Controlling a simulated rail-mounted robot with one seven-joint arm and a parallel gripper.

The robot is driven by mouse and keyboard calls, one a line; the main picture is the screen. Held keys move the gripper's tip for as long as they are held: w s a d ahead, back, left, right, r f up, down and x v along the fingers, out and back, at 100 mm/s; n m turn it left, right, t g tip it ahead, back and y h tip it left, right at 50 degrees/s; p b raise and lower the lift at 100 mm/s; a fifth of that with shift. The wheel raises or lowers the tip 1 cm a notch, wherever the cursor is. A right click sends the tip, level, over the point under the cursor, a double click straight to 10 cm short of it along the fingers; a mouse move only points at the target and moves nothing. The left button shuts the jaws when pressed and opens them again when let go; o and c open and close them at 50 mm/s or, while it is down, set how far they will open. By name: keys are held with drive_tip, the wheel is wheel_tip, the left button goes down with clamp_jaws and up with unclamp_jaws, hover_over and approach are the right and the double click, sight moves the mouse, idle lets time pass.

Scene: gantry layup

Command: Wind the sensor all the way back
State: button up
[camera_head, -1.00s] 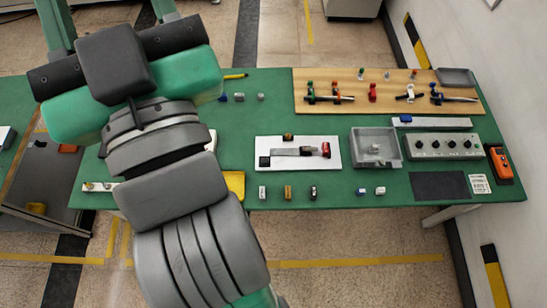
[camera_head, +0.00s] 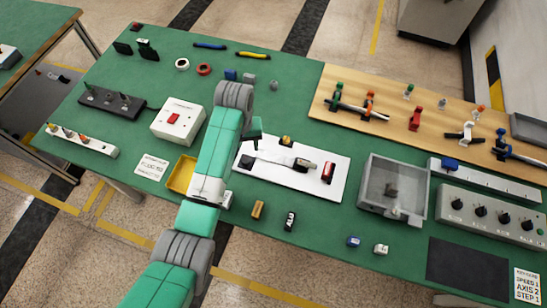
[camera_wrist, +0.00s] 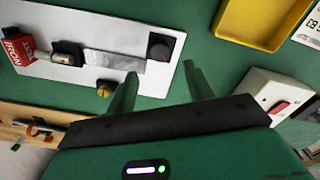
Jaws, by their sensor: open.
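A white board (camera_head: 296,182) on the green table carries a grey slide rail (camera_head: 272,157). A small dark and brass-coloured sensor carriage (camera_head: 303,165) stands toward the rail's right end, near a red block (camera_head: 327,172). The red block (camera_wrist: 18,46) reads "IRON" there. A small brass piece (camera_head: 286,141) stands at the board's back edge. My gripper (camera_wrist: 162,82) is open and empty, above the table beside the board, its fingers pointing toward the black knob's side.
A yellow tray (camera_head: 182,174) and a white box with a red switch (camera_head: 178,122) lie left of the board. A grey bin (camera_head: 393,187) and a control box with knobs (camera_head: 490,214) are to its right. Small blocks (camera_head: 257,209) lie in front. A wooden board with clamps (camera_head: 390,105) is behind.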

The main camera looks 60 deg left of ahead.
sight(246, 159)
wheel_tip(246, 159, down, 8)
drive_tip(key=shift+s+r+b, duration=0.1)
drive_tip(key=shift+r+b, duration=0.1)
drive_tip(key=shift+b, duration=0.75)
drive_tip(key=c, duration=1)
